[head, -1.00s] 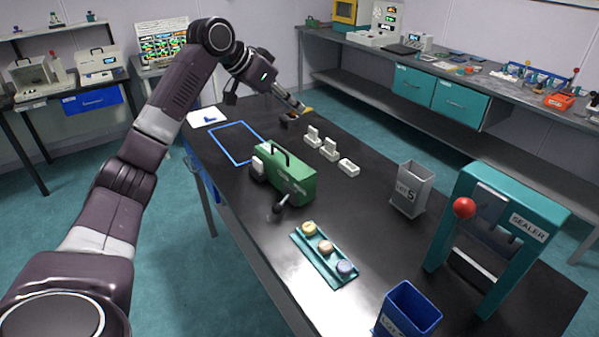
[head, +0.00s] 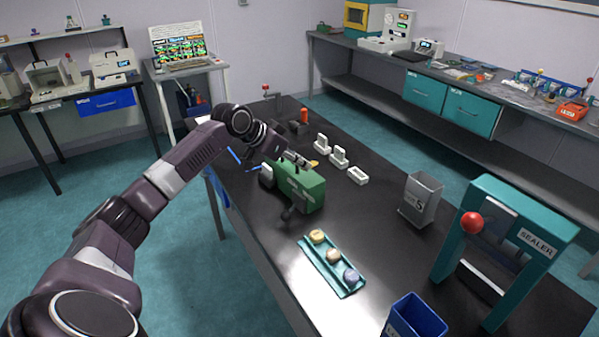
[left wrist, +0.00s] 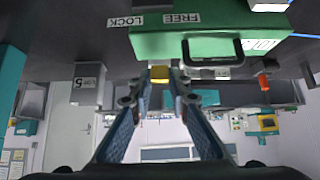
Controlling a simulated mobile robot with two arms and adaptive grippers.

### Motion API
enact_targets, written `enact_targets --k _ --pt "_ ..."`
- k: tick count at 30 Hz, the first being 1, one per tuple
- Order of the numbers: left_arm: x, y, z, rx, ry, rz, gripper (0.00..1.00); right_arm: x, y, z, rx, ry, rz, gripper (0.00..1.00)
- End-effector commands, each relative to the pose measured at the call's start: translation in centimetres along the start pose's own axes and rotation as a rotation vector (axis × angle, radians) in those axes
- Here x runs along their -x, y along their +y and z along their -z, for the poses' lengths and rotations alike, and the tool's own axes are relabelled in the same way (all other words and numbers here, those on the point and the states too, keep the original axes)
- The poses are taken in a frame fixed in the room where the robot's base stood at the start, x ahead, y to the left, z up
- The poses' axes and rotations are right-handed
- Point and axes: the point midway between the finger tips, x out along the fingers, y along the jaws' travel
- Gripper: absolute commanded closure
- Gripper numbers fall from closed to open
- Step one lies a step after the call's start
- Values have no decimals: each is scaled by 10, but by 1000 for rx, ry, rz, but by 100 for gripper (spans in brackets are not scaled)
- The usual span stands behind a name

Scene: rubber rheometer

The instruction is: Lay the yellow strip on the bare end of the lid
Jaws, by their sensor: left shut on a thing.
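My left gripper (head: 300,159) is beside the top of the green case (head: 303,190) in the head view. It is shut on the small yellow strip (head: 314,163), which shows between the fingertips in the left wrist view (left wrist: 159,75). In the left wrist view the green case (left wrist: 200,44) fills the upper part, with a black handle and labels reading LOCK and FREE. I cannot tell which part is the lid's bare end, or whether the strip touches the case. My right gripper is not in view.
White blocks (head: 339,157) stand behind the case. A grey bin (head: 421,200), a teal tray (head: 333,266) with several round pieces, a blue bin (head: 415,320) and the teal sealer (head: 535,210) stand nearer and to the right. The black table between them is clear.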

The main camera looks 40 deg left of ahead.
Motion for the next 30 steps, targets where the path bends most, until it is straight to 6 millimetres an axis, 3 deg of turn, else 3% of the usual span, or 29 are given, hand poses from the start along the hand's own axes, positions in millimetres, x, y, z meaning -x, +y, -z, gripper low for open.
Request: enact_targets --k 9,20,21,23,30 --pt "-28 0 -29 1 -3 0 94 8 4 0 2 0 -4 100" --pt "-31 0 -32 0 -2 -1 94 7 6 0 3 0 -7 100" --pt "-31 0 -32 0 -2 0 81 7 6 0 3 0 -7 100" --pt "-31 0 -32 0 -2 0 76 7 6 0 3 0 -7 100" --pt "-31 0 -32 0 -2 0 76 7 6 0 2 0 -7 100"
